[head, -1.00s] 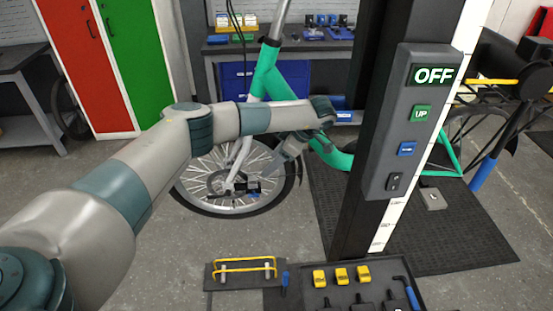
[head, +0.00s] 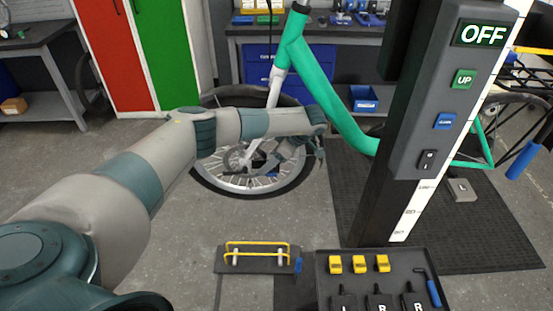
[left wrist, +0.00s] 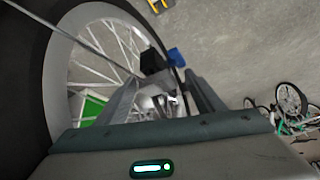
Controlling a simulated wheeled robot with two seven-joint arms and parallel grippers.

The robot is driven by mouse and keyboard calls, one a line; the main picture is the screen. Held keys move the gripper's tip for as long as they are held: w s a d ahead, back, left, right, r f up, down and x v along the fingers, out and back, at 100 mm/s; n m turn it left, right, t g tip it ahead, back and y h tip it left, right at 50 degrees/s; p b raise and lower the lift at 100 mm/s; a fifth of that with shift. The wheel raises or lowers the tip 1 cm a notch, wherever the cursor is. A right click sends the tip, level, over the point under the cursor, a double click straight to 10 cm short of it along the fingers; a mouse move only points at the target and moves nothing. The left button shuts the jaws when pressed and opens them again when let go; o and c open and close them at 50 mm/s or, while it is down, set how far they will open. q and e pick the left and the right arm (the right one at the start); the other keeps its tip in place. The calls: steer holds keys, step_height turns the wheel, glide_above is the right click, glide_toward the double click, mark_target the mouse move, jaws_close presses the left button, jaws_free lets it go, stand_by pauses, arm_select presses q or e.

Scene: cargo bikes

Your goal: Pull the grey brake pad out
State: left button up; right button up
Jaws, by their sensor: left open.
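The bike wheel (head: 205,172) hangs on the fork of the green frame (head: 320,85). In the left wrist view its spokes and tyre (left wrist: 55,80) fill the left side. A black brake part (left wrist: 154,60) with a blue piece (left wrist: 177,57) sits by the hub. I cannot clearly pick out the grey brake pad. The fingers hide part of the hub, and contact is unclear. My right gripper is not in view.
A dark tray (head: 322,290) holds three yellow blocks (head: 359,264), black lettered pieces and a blue-handled tool (head: 433,290). A yellow-handled rack (head: 257,250) lies left of it. The stand's post (head: 385,190) rises to the right. The floor left of the wheel is clear.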

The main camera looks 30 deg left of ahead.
arm_select(q)
steer(key=shift+a+f, duration=0.25)
steer(key=shift+f, duration=0.1)
steer(key=c, duration=1.2)
steer(key=shift+c, duration=0.2)
steer(key=shift+r, duration=0.4)
